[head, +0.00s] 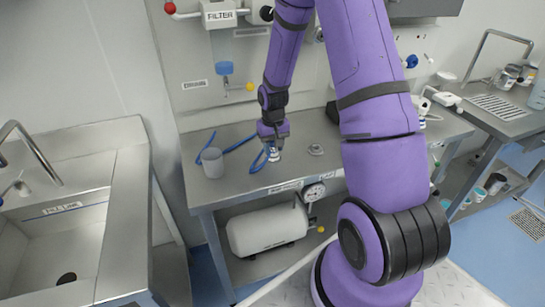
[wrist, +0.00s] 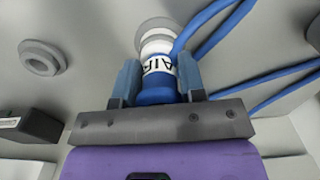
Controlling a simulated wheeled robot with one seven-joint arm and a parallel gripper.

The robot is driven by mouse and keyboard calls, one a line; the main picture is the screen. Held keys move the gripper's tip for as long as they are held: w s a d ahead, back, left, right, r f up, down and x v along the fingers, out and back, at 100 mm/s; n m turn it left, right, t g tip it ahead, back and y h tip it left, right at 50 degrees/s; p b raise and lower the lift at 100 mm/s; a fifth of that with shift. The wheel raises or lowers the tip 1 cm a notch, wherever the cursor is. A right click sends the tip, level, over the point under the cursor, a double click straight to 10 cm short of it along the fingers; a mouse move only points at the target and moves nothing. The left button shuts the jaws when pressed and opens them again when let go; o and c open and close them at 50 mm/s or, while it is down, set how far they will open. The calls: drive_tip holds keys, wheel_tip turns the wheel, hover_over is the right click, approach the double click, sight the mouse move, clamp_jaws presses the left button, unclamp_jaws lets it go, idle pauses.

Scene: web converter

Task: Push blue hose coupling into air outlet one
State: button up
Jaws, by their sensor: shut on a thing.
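My gripper (head: 273,138) points down over the steel bench. In the wrist view, its two fingers (wrist: 160,78) are shut on the blue hose coupling (wrist: 155,92), which has a white band lettered "AIR". The coupling's far end lines up with a round pale outlet fitting (wrist: 152,24) and overlaps it in the picture. I cannot tell whether it is seated or just touching. A second round outlet fitting (wrist: 42,58) is empty, to the left in the wrist view; it shows right of my gripper in the head view (head: 316,149). No outlet number is readable.
The blue hose (head: 238,144) curls over the bench (head: 225,189) beside a grey cup (head: 212,163). A gauge (head: 314,191) and white tank (head: 267,231) are below the bench front. A filter panel stands behind. A sink (head: 65,245) is at left.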

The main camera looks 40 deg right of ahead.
drive_tip(key=shift+r, duration=4.05)
